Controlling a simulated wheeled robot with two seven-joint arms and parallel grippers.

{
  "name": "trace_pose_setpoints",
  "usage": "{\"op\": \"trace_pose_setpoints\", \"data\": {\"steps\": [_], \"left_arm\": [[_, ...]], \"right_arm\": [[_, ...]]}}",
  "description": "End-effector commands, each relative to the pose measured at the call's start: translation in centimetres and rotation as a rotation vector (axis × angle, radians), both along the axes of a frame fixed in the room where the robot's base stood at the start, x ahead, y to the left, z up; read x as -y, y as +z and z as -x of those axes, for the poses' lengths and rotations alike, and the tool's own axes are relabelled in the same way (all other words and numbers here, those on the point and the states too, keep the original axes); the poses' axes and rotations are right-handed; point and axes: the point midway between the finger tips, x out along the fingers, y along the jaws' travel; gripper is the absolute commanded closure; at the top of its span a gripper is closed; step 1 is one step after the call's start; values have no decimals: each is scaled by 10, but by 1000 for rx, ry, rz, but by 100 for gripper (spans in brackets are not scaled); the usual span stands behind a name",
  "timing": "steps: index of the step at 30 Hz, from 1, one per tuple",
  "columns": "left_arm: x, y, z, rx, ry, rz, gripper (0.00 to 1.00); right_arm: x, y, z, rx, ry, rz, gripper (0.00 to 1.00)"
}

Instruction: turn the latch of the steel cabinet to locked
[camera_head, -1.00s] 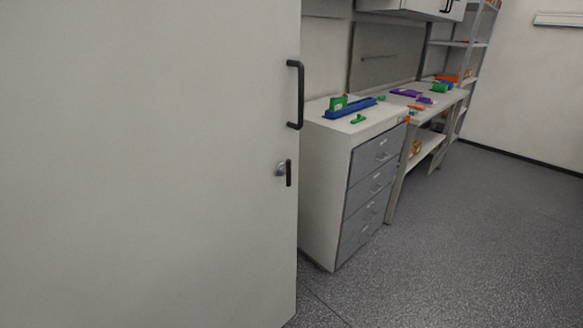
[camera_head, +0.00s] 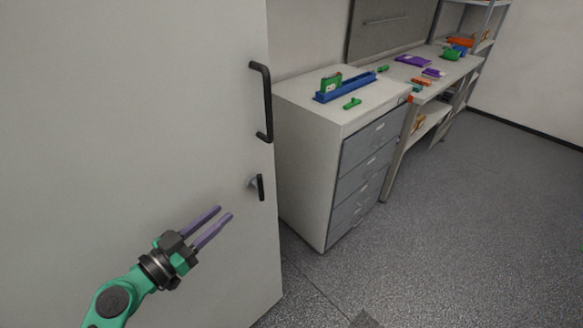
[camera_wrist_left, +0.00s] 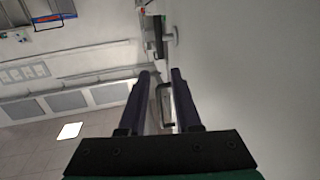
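The steel cabinet's large pale door (camera_head: 130,110) fills the left of the head view. Its latch (camera_head: 260,187) is a small dark upright lever on a metal base near the door's right edge, below a long black pull handle (camera_head: 265,100). My left gripper (camera_head: 224,213) is in front of the door, below and left of the latch, not touching it. Its two purple fingers are apart with nothing between them. In the left wrist view the fingers (camera_wrist_left: 161,72) also show apart, with the door surface along the right. My right gripper is not in view.
A white drawer unit (camera_head: 305,130) with grey drawers stands right of the door, carrying a blue rail (camera_head: 345,87) and green parts. A workbench with purple and orange parts and shelves stand behind it. The grey floor (camera_head: 450,220) at right is clear.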

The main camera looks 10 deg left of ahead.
Motion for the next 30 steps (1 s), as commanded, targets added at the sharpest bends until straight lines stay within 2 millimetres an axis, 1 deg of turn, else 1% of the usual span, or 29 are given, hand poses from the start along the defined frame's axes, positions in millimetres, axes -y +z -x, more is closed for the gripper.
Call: {"op": "trace_pose_setpoints", "data": {"steps": [1,5,9,12,15,18,22,29,30], "left_arm": [[2,6,-2,10,-2,3,68],[10,10,-20,13,0,6,68],[28,14,-52,11,-1,8,68],[41,13,-76,9,0,8,68],[53,10,-99,8,1,8,68],[62,7,-116,7,1,7,68],[69,4,-126,6,0,4,68],[70,2,-128,5,0,3,68],[69,2,-128,5,0,3,76]], "right_arm": [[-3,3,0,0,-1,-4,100],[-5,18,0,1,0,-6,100],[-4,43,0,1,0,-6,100],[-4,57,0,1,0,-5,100],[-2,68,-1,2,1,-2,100],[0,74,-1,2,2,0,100],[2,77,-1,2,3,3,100],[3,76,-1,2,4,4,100],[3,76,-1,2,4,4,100]]}}
